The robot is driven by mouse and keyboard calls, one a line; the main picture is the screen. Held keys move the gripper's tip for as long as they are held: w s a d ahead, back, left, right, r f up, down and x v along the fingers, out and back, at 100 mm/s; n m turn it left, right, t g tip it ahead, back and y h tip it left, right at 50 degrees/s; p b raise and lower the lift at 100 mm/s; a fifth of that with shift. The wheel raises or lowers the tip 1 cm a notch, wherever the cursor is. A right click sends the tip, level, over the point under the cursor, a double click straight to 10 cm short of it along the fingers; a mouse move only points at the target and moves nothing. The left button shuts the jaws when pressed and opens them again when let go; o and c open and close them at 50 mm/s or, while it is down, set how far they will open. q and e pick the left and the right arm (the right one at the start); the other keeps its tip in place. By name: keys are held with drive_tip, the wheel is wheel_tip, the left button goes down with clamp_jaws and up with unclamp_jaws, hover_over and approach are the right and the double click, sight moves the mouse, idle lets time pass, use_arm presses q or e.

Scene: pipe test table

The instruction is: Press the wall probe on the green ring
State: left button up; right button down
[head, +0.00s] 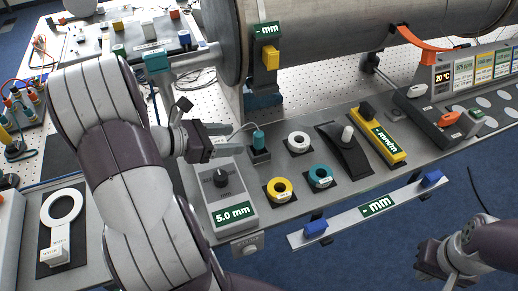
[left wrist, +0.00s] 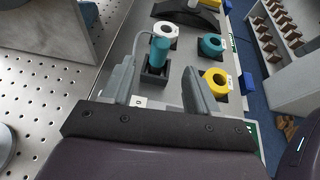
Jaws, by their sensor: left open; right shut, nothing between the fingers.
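The wall probe (head: 258,140), a small teal cylinder with a cable, stands upright in a black holder on the grey bench. It also shows in the left wrist view (left wrist: 159,53), ahead of and between the two fingers. My left gripper (head: 230,138) is open and empty, just left of the probe. My right gripper (head: 428,262) is shut and empty, low at the right, off the bench's front edge. A teal ring-shaped roll (head: 320,177) lies near the bench's front. I cannot make out a separate green ring on the visible pipe (head: 345,30).
A white ring roll (head: 298,142) and a yellow one (head: 280,190) lie near the probe. A grey box marked 5.0 mm (head: 232,198) stands below my left gripper. A black stand (head: 344,150) and yellow gauge (head: 381,135) are further right. The big pipe spans the back.

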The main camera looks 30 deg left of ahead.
sight(265, 146)
use_arm(q)
drive_tip(key=p+x, duration=0.1)
drive_tip(key=x, duration=0.9)
drive_tip(key=shift+w+f+p, duration=0.1)
drive_tip(key=shift+f+p, duration=0.1)
drive_tip(key=shift+p, duration=0.2)
drive_tip(key=shift+w+d+f, duration=0.2)
drive_tip(key=shift+w, duration=0.05)
drive_tip(key=shift+s, duration=0.1)
drive_tip(key=c, duration=0.4)
clamp_jaws()
drive_tip(key=shift+r, duration=0.15)
drive_tip(key=shift+r, duration=0.3)
drive_tip(key=d+r+b, duration=0.2)
drive_tip(key=d+r, duration=0.8)
drive_tip(key=d, duration=0.1)
drive_tip(key=shift+d+r, duration=0.15)
drive_tip(key=shift+d, duration=0.15)
